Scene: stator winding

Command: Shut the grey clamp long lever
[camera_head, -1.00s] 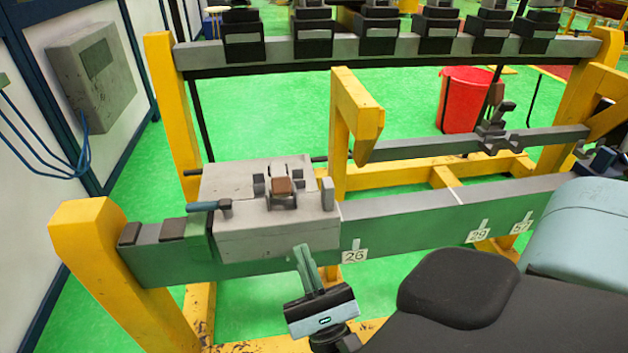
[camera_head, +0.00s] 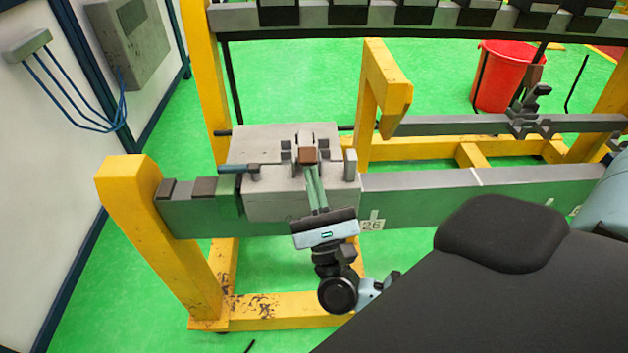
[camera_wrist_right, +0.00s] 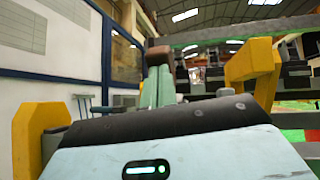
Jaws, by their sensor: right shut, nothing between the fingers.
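The grey clamp (camera_head: 270,202) is a block on the front beam of the yellow frame. On top, between dark uprights, is a brown-tipped part (camera_head: 308,155), perhaps its lever; a dark blue handle (camera_head: 238,168) lies to its left. My right gripper (camera_head: 311,170) is shut and empty, its green-grey fingers pointing at the brown tip from the near side. In the right wrist view the brown tip (camera_wrist_right: 159,56) shows just beyond the fingertips (camera_wrist_right: 158,80). I cannot tell whether they touch. The clamp's top is partly hidden behind the fingers. My left gripper is out of view.
A yellow post with an overhanging arm (camera_head: 380,95) stands just right of the clamp. A yellow post (camera_head: 150,215) is at left. A rail with dark blocks (camera_head: 420,18) runs behind. A red bin (camera_head: 507,78) stands at the back right. Tag 26 (camera_head: 371,225) is on the beam.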

